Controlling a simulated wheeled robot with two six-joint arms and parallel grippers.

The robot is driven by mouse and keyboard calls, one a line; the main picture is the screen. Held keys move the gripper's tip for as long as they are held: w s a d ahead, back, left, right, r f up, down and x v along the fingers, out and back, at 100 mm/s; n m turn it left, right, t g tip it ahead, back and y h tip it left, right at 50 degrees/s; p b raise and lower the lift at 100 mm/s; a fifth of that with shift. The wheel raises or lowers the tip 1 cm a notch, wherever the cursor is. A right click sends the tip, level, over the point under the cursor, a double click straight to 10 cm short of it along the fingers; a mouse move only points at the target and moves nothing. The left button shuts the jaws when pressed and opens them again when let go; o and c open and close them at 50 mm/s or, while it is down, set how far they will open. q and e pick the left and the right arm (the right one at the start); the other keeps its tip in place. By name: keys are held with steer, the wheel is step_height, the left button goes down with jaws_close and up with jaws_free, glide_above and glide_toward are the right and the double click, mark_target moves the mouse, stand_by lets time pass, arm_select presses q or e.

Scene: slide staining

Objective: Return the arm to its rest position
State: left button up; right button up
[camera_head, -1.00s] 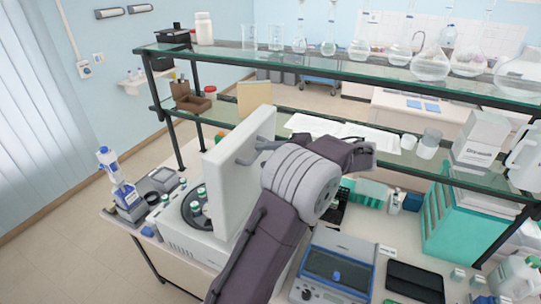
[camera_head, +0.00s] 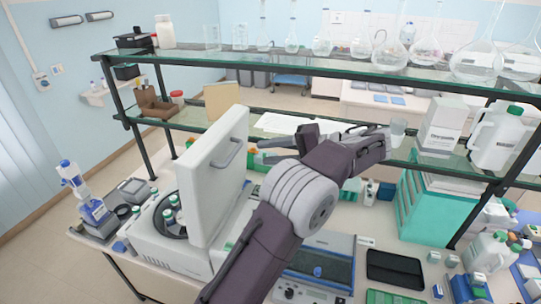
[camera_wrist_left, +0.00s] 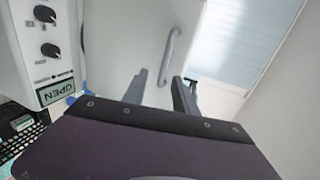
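My left arm crosses the middle of the head view, and its gripper (camera_head: 270,150) points left toward the raised white lid (camera_head: 216,190) of a centrifuge (camera_head: 180,258). The lid stands open, with a grey handle (camera_head: 229,152) on the side facing the gripper. In the left wrist view, the gripper (camera_wrist_left: 160,78) has its two dark fingers apart with nothing between them. The lid handle (camera_wrist_left: 171,52) shows beyond the fingertips, apart from them. The centrifuge display (camera_wrist_left: 55,92) reads OPEN. My right gripper is in neither view.
A two-level glass shelf (camera_head: 310,65) with flasks spans the bench behind the arm. A white bottle (camera_head: 497,135) and a box (camera_head: 440,125) stand on its lower level at right. A blue-grey device (camera_head: 320,262) and a black tablet-like item (camera_head: 394,268) lie on the bench.

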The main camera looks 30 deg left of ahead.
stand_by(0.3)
arm_select(q)
steer(key=s+d+f+m+t+h, duration=0.1)
steer(key=s+f+m+h, duration=0.15)
steer(key=f, duration=0.55)
steer(key=s+f+m+t+h, duration=0.1)
steer(key=f+m+t+h, duration=0.2)
steer(key=f, duration=0.4)
steer(key=s+d+f+n+t+h, duration=0.2)
steer(key=s+d+f+n+h, duration=0.1)
steer(key=s+d+f+h, duration=0.7)
step_height(320, 180, down, 13)
steer(key=s+g+y+b, duration=0.1)
steer(key=b, duration=1)
steer(key=shift+s, duration=0.4)
